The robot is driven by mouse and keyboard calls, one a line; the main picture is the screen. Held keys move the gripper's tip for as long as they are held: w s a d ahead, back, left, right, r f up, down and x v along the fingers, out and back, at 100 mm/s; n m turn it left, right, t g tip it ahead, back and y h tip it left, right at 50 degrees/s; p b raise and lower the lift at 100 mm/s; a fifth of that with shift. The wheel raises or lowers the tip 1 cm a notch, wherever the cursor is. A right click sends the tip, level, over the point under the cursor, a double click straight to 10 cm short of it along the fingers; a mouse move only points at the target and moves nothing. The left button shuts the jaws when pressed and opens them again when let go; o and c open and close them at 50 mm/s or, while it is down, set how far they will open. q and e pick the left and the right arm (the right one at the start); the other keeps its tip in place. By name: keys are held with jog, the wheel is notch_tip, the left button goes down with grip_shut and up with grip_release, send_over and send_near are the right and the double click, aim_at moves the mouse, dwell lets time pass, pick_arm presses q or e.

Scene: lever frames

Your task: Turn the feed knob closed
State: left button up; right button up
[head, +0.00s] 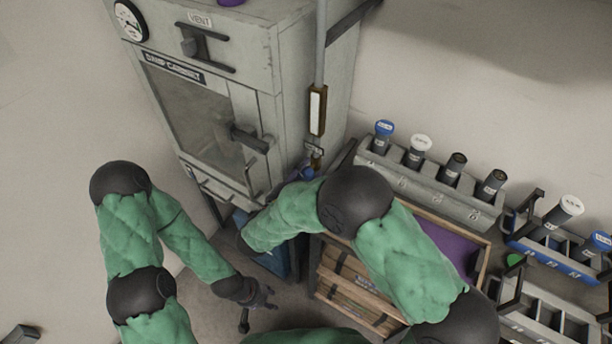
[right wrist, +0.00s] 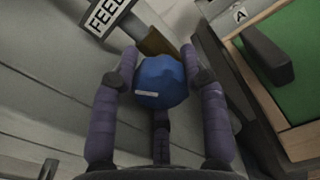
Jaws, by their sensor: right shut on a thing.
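The feed knob (right wrist: 161,82) is a blue faceted knob with a small pale mark on its lower face, in the middle of the right wrist view. A black-and-white FEED label (right wrist: 106,14) sits just above and left of it. My right gripper (right wrist: 160,68) is shut on the knob, one fingertip touching each side. In the head view my right gripper (head: 303,174) is at the pipe's lower end, beside the cabinet, and my forearm partly hides it. My left gripper (head: 258,306) hangs low in front of the cabinet, fingers apart and empty.
A grey cabinet (head: 262,60) with gauge, VENT handle and door handle stands at upper left. A vertical pipe (head: 320,40) runs along its right side. A grey rack (head: 400,178) of capped tubes, a wooden drawer unit (head: 350,290) and a blue-edged rack (head: 550,255) crowd the right.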

jog(key=shift+w+r+m+b, duration=0.1)
jog(key=shift+r+m+b, duration=0.3)
jog(key=shift+m, duration=0.5)
jog(key=o, duration=0.9)
jog(key=shift+d+f, duration=0.1)
jog(key=shift+f, duration=0.1)
jog(key=v, duration=1.2)
